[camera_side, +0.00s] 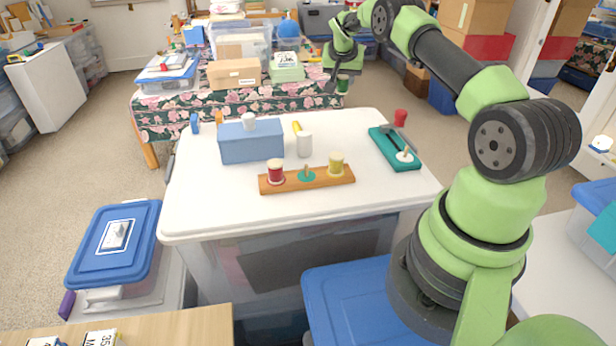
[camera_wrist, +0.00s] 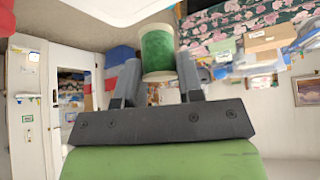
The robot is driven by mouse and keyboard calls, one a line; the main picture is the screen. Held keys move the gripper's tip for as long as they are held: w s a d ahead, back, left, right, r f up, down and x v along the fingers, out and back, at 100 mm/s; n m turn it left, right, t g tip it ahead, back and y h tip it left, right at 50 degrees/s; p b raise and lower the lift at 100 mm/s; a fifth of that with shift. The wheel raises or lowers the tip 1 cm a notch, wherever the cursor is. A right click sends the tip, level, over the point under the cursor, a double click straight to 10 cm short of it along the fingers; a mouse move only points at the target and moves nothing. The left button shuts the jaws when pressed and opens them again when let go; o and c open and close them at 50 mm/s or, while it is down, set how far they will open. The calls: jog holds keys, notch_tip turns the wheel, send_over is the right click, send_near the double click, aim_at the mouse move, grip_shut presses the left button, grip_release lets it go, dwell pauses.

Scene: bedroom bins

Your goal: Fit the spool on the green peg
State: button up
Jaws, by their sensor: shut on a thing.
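A spool of green thread with pale ends shows in the wrist view (camera_wrist: 157,52), between the two fingers of my gripper (camera_wrist: 152,78). My gripper is shut on it. In the side view the gripper (camera_side: 337,84) is high, beyond the table's back edge, and the spool (camera_side: 343,84) is small and dark there. The green peg (camera_side: 306,172) stands bare on a green disc in the middle of a wooden rack (camera_side: 320,182). A red spool (camera_side: 276,173) sits at the rack's left and a yellow spool (camera_side: 336,164) at its right.
Behind the rack are a blue box (camera_side: 251,144) and a white cylinder (camera_side: 305,146). The white tabletop (camera_side: 220,203) is clear in front of the rack.

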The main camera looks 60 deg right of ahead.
jog(key=s+a+m+g, duration=0.2)
jog(key=a+m, duration=0.1)
jog(key=a, duration=0.6)
jog(key=s+a+m+g, duration=0.1)
jog(key=a+m, duration=0.3)
jog(key=a, duration=0.4)
jog(key=s+a+r+m+g, duration=0.1)
jog(key=s+a+m+g, duration=0.1)
jog(key=a, duration=0.7)
jog(key=shift+s+a+m+g, duration=0.3)
jog(key=shift+m+g, duration=0.2)
jog(key=shift+m, duration=0.4)
jog(key=shift+r, duration=0.1)
send_near(317, 173)
jog(key=shift+s+d+r, duration=0.15)
jog(key=shift+s+d, duration=0.15)
jog(key=shift+d, duration=0.25)
jog(key=shift+s+d+r, duration=0.15)
jog(key=shift+s+d, duration=0.15)
jog(key=shift+d, duration=0.25)
jog(key=shift+f, duration=1.95)
jog(key=o, duration=1)
